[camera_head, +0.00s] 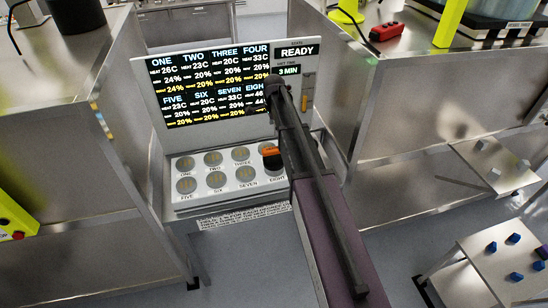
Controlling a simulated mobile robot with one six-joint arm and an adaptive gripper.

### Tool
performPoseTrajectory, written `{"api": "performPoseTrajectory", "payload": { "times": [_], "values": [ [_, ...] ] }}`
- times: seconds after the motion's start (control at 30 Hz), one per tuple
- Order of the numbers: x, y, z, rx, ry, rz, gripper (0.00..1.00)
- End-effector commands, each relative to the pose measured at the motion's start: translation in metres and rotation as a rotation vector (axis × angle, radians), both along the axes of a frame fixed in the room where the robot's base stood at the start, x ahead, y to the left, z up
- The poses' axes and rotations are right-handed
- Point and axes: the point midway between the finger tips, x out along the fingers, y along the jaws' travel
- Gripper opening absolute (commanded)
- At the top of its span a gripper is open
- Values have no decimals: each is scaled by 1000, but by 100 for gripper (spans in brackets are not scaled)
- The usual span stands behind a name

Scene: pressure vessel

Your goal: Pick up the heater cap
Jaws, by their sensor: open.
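A dark, round cap with an orange handle (271,152), which looks like the heater cap, sits at the right end of the sloped panel. It covers the place by the label EIGHT, at the edge of my arm. My dark and purple arm reaches up from the bottom of the picture and passes just right of the cap, hiding part of the panel's right end. I cannot make out my gripper's fingers, and nothing shows held.
The white panel (228,194) carries several round grey places with number labels. A display board (222,85) behind it reads READY. Metal benches stand left (60,130) and right (420,90), with a red device (386,32) on the right one. A low table (500,262) holds several blue pieces.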

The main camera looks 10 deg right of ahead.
Motion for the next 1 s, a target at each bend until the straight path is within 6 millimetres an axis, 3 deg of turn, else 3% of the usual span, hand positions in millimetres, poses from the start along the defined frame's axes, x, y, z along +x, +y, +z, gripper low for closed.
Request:
{"api": "performPoseTrajectory", "payload": {
  "times": [0.47,1.0],
  "values": [
    [0,0,-5,0,0,-1,86],
    [0,0,-43,0,0,0,86]
  ]
}}
